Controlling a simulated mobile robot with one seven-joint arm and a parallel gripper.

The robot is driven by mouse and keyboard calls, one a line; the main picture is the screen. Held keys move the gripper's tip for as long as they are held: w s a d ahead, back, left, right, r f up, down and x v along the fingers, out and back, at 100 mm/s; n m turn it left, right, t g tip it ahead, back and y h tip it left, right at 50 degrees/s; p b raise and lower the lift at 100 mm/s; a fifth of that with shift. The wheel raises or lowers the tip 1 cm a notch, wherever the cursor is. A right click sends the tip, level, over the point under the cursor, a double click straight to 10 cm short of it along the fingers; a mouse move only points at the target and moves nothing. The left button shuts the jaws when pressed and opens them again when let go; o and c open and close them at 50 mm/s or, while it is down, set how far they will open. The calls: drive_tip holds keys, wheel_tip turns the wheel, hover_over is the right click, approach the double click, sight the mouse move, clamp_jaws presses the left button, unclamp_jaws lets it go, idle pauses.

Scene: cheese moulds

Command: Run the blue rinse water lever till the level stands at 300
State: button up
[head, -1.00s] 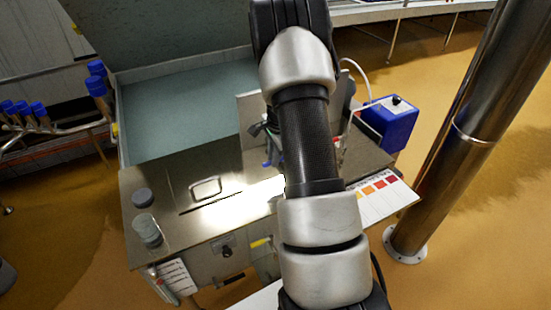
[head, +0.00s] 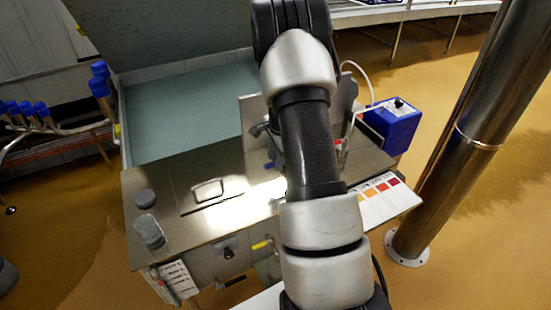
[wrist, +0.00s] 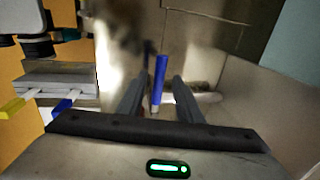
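The blue lever (wrist: 160,78) stands between the two fingers of my gripper (wrist: 158,88) in the wrist view. The fingers are apart, with a gap showing on either side of the lever, so my gripper is open around it. In the head view my arm hides the gripper and most of the tap area. A small blue part (head: 269,165) shows just left of my arm there, and I cannot tell if it is the same lever. No water level or 300 mark can be made out in either view.
A steel worktop (head: 180,215) with a small handle and two grey cylinders lies left of my arm. A blue canister (head: 393,125) and a colour chart (head: 378,197) are to the right. A steel pole (head: 455,150) stands farther right. Yellow (wrist: 12,107) and blue (wrist: 62,107) tips show in the wrist view.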

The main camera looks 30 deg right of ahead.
drive_tip(key=s+r, duration=0.3)
drive_tip(key=r, duration=1.4)
drive_tip(key=shift+s+a, duration=0.15)
idle(1.2)
drive_tip(key=s+a+r+n+t+p, duration=0.1)
drive_tip(key=s+a+r+n, duration=0.35)
drive_tip(key=a+r, duration=0.25)
drive_tip(key=s+a+r+n+t+p, duration=0.1)
drive_tip(key=s+a+r+n+p, duration=0.1)
drive_tip(key=s+a+r+n, duration=0.6)
drive_tip(key=s+a+n, duration=0.2)
drive_tip(key=s, duration=0.3)
drive_tip(key=s+a+r+n+t+p, duration=0.1)
drive_tip(key=s+a+r+n, duration=0.1)
drive_tip(key=s+a+n, duration=0.2)
drive_tip(key=s+a, duration=0.1)
drive_tip(key=s, duration=0.2)
drive_tip(key=shift+r, duration=0.2)
